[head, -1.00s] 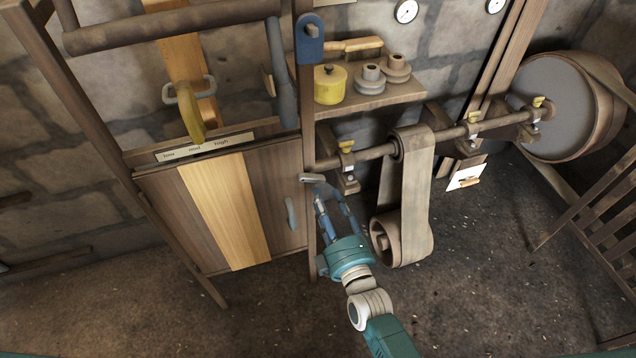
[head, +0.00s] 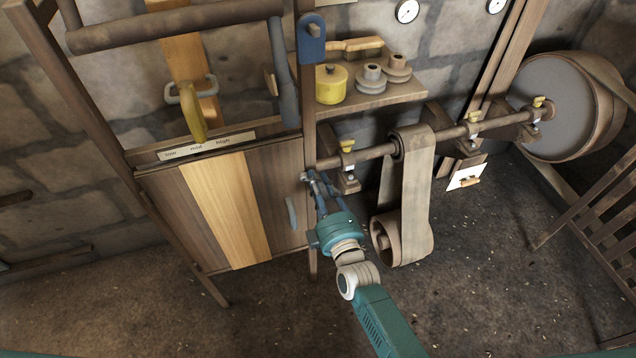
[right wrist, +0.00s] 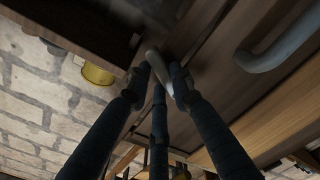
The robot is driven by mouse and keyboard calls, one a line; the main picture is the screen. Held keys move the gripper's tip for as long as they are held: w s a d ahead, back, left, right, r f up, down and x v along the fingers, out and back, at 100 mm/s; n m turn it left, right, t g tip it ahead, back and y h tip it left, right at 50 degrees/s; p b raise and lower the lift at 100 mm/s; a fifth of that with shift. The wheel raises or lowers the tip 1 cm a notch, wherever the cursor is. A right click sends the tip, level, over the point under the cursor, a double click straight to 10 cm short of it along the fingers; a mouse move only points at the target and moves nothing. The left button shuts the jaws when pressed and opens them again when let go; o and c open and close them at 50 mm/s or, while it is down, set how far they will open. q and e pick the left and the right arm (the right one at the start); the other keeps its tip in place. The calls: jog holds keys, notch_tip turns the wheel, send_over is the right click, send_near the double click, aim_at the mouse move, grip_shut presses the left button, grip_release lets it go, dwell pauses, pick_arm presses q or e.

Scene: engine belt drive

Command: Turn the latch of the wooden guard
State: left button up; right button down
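The wooden guard (head: 275,190) is a dark panel with a pale stripe, standing shut at left of centre in the head view. Its latch is a small grey bar at the guard's upper right edge. In the head view my right gripper (head: 317,181) covers most of it. In the right wrist view the latch (right wrist: 157,68) is a pale bar between the dark fingers of my right gripper (right wrist: 158,76). The fingertips are drawn in close on both sides of it, apparently shut on it. My left gripper is not in view.
A grey handle (head: 291,212) is on the guard, left of my gripper. A shaft (head: 372,152) with a hanging belt (head: 414,195) is close on the right. A shelf (head: 400,93) with a yellow pot (head: 331,85) is above. The floor in front is clear.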

dwell(0.3)
jog(key=m, duration=1.1)
jog(key=shift+f+m+b, duration=0.35)
jog(key=shift+f+m, duration=0.05)
jog(key=shift+m, duration=0.3)
jog(key=c, duration=1.5)
grip_release()
jog(key=v, duration=1.2)
jog(key=shift+r, duration=0.1)
